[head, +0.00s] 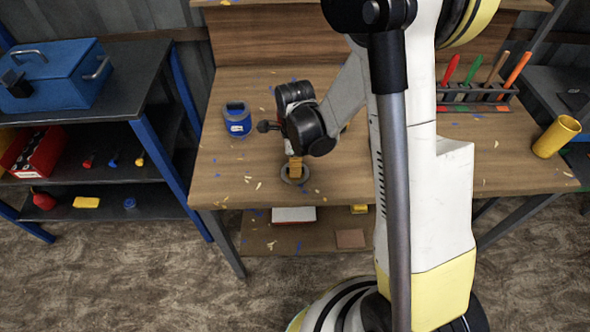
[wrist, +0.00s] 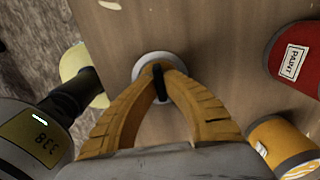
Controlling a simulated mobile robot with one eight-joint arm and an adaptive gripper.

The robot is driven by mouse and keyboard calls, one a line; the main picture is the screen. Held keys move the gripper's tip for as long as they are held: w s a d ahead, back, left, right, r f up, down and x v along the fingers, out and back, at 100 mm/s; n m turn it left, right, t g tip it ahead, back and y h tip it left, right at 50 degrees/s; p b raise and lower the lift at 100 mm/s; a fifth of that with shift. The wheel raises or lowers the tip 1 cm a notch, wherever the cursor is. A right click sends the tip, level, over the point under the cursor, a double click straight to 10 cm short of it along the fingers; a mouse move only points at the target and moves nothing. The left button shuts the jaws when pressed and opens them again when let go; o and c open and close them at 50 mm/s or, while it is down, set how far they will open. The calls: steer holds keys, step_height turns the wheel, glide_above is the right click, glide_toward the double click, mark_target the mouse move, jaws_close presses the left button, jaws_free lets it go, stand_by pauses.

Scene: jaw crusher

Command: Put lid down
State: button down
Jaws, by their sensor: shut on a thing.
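The lid (wrist: 150,62) is a round grey disc, seen under the fingertips in the wrist view. In the head view the lid (head: 295,180) shows as a grey ring at the front of the wooden workbench. My gripper (head: 295,167) points down at the middle of the lid. In the wrist view its orange fingers (wrist: 160,72) come together at a dark upright piece at the lid's centre, and they are shut on the lid. The fingers hide part of the lid. The lid is at or just above the bench top; I cannot tell if it touches.
A blue can (head: 237,121) stands to the left on the workbench (head: 225,180). A red paint can (wrist: 292,62) and an orange can (wrist: 284,145) stand nearby in the wrist view. A yellow cup (head: 556,136) and tool rack (head: 475,93) are at the right. Chips litter the bench.

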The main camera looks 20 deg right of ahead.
steer(key=c, duration=2)
jaws_free()
steer(key=shift+f, duration=0.15)
steer(key=o, duration=0.4)
steer(key=s+r+n+t+p, duration=0.2)
steer(key=r+n, duration=0.2)
steer(key=r, duration=0.7)
steer(key=s+r+n+t+p, duration=0.1)
steer(key=s+r+n+p, duration=0.3)
steer(key=r, duration=0.7)
steer(key=shift+s+r+n+t+b, duration=0.25)
steer(key=shift+s+r+n+t, duration=0.65)
steer(key=shift+n, duration=1.35)
steer(key=shift+s+r+n+t+b, duration=0.2)
steer(key=shift+s+r+n+t, duration=0.3)
steer(key=shift+s+r+n, duration=1.25)
steer(key=shift+s+r+n+t+b, duration=0.3)
steer(key=shift+s+n+t, duration=0.4)
steer(key=shift+n, duration=2.1)
